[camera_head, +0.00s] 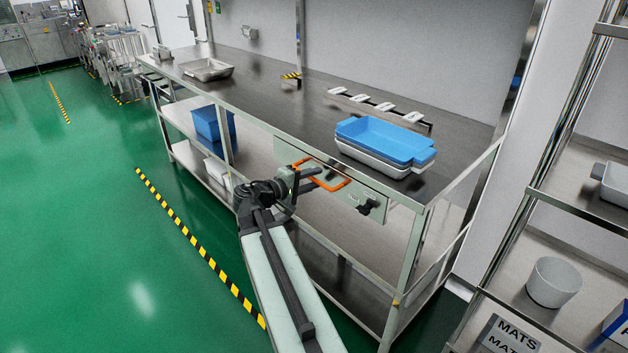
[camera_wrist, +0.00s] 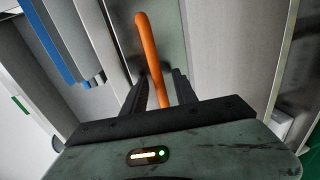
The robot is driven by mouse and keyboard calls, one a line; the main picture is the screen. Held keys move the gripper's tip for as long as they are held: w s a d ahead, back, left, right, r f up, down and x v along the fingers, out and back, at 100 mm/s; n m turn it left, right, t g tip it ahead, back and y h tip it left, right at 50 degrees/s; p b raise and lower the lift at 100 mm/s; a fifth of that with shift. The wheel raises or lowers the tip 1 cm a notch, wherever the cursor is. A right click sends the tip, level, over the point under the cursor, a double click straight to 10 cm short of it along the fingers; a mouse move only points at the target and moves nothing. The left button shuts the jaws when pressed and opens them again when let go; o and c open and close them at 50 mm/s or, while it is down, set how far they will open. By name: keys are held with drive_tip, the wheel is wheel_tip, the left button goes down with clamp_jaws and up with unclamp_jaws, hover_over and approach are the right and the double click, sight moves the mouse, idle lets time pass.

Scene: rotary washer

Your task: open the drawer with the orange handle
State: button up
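The drawer (camera_head: 340,198) is a pale grey-green front under the steel table's top, near its right end. It looks shut. Its orange handle (camera_head: 336,187) is a bar loop on that front, partly hidden by my gripper. My gripper (camera_head: 314,180) is at the handle's left part in the head view. In the wrist view, the orange handle (camera_wrist: 150,50) runs down between the two dark fingers of my gripper (camera_wrist: 162,74). The fingers stand apart, with a gap seen on the handle's right side. Whether one finger touches it is unclear.
A black latch (camera_head: 368,207) sits on the front right of the handle. Blue and white trays (camera_head: 385,141) are stacked on the table (camera_head: 300,108) above. A lower shelf holds a blue bin (camera_head: 212,124). A rack (camera_head: 545,195) stands at right.

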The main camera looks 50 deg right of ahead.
clamp_jaws()
idle(1.3)
